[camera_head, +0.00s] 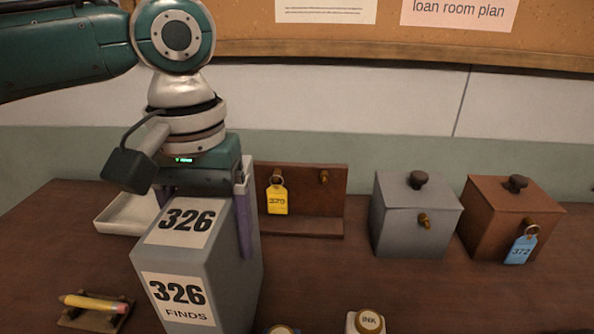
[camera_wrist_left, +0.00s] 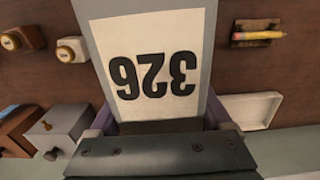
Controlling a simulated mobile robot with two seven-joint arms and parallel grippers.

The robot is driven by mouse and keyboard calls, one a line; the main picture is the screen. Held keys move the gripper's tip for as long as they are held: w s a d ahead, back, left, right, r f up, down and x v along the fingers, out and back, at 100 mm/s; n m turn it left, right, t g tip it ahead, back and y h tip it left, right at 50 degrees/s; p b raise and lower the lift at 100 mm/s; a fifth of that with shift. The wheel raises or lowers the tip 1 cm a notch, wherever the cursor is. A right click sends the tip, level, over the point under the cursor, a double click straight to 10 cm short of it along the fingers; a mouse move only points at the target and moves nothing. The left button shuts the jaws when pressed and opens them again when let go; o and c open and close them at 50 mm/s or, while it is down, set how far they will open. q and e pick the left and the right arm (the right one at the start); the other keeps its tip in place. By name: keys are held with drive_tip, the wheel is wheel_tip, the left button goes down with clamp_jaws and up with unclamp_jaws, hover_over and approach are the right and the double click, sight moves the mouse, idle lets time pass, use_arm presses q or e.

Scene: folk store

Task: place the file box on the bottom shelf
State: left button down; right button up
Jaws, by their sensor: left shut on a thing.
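The file box (camera_head: 243,270) is a tall grey box with white labels reading "326" on top and "326 FINDS" on the front. My left gripper (camera_head: 205,205) comes down from above and is shut on the box across its top, with a purple finger along its right side. In the left wrist view the box (camera_wrist_left: 204,52) fills the middle, its "326" label upside down, between the fingers of the left gripper (camera_wrist_left: 160,125). The box is over the table; I cannot tell whether its base touches the wood. No shelf is clearly in view. My right gripper is not in view.
On the table (camera_head: 430,290) stand a brown key rack (camera_head: 325,205) with a yellow tag, a grey lidded box (camera_head: 400,230), and a brown lidded box (camera_head: 485,230) with a blue tag.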

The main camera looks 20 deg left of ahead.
use_arm(q)
drive_tip(key=shift+w+f, duration=0.1)
drive_tip(key=shift+f, duration=0.2)
drive_tip(key=shift+c, duration=1.1)
unclamp_jaws()
drive_tip(key=shift+f, duration=0.2)
drive_tip(key=shift+o, duration=1.1)
drive_tip(key=shift+r, duration=0.15)
